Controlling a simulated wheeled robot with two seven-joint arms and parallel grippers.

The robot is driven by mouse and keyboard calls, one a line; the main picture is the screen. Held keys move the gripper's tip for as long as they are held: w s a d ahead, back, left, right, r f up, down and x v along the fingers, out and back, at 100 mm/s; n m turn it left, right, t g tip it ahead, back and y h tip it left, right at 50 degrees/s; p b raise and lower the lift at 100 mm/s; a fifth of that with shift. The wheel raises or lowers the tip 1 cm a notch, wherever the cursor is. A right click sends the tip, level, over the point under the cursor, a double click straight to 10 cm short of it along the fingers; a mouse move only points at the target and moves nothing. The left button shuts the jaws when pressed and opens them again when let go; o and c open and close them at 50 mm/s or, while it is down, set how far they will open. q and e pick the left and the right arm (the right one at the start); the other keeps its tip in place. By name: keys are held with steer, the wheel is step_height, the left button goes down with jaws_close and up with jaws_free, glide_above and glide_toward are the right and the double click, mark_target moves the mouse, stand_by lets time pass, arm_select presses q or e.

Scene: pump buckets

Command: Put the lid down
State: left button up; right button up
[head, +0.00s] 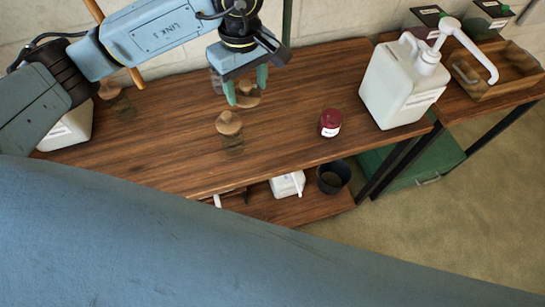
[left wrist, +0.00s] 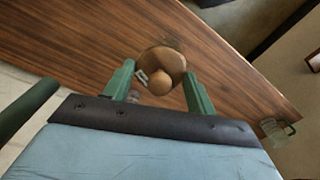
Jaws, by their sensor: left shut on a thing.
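My left gripper (head: 248,92) is above the wooden table (head: 180,160), pointing down, with its green fingers shut on a round wooden lid (head: 247,98). In the left wrist view the lid (left wrist: 162,66) with its ball knob sits between the fingertips (left wrist: 159,72). Whether the lid touches anything below it is hard to tell. A glass jar topped with a similar wooden lid (head: 229,123) stands just in front of the gripper. Another such jar (head: 112,92) stands to the left. My right gripper is not in view.
A small dark red jar (head: 330,123) stands right of the gripper. A white pump bucket (head: 403,82) is at the table's right end, and a wooden tray (head: 500,80) lies beyond. The table between the lidded jar and red jar is clear. A lower shelf holds a dark pot (head: 333,177).

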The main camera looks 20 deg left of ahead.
arm_select(q)
steer(key=shift+d+f+n, duration=0.15)
steer(key=shift+d+n, duration=0.05)
steer(key=shift+n, duration=0.4)
steer(key=shift+d+f+n, duration=0.1)
steer(key=shift+d+n, duration=0.05)
steer(key=shift+n, duration=0.45)
steer(key=n, duration=0.3)
steer(key=d+n, duration=0.1)
steer(key=shift+s+d+f, duration=0.1)
steer(key=shift+f, duration=0.2)
steer(key=n, duration=0.2)
steer(key=shift+d+f+n, duration=0.15)
steer(key=shift+d+n, duration=0.1)
steer(key=shift+n, duration=0.05)
steer(key=d+f+n, duration=0.1)
steer(key=f+n, duration=0.3)
steer(key=f, duration=0.1)
steer(key=d+f+n+b, duration=0.1)
steer(key=f+n, duration=0.4)
steer(key=s+d+f+n, duration=0.1)
steer(key=f+n, duration=0.4)
steer(key=shift+d+f+b, duration=0.1)
steer(key=shift+d+b, duration=0.05)
steer(key=shift+b, duration=0.15)
steer(key=shift+f, duration=2.25)
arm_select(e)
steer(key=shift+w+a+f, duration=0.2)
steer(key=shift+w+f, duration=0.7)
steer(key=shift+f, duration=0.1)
